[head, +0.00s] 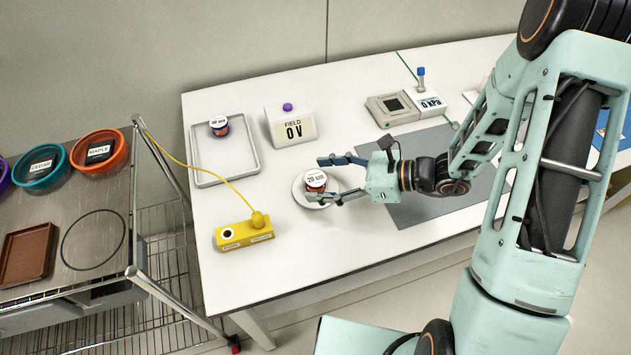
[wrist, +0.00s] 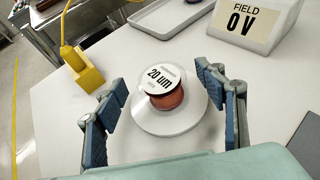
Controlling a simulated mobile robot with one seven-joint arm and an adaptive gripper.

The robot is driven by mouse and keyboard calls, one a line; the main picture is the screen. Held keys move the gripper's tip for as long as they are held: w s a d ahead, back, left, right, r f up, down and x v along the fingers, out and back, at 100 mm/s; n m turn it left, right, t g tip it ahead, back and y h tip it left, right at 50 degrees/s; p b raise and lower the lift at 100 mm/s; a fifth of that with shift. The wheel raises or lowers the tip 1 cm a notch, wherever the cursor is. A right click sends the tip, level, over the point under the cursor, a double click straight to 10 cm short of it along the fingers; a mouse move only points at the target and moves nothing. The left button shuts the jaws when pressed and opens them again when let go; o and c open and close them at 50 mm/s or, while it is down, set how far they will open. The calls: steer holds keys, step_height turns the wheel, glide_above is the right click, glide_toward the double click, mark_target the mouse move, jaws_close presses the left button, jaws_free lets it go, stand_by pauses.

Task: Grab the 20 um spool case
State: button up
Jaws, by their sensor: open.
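The 20 um spool case (head: 315,181) is a small round copper-coloured case with a white label. It sits on a round white plate (head: 301,193) on the table, and "20 um" reads clearly on its top (wrist: 162,88) in the wrist view. My gripper (head: 340,179) is open, with its blue-padded fingers spread on either side of the case. In the wrist view the gap between the fingers (wrist: 170,105) holds the case near its middle, with space showing on both sides and no contact visible.
A second labelled spool case (head: 219,126) sits in a grey tray (head: 198,182) at the back left. A yellow block (head: 243,235) with a cord stands at front left. A "FIELD 0 V" box (head: 290,126) stands behind. A grey mat (head: 420,215) lies under my wrist.

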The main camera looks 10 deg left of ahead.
steer(key=shift+x, duration=0.85)
steer(key=shift+w, duration=0.1)
steer(key=shift+c, duration=0.2)
steer(key=shift+r, duration=0.1)
steer(key=c, duration=1.3)
steer(key=shift+c, duration=0.2)
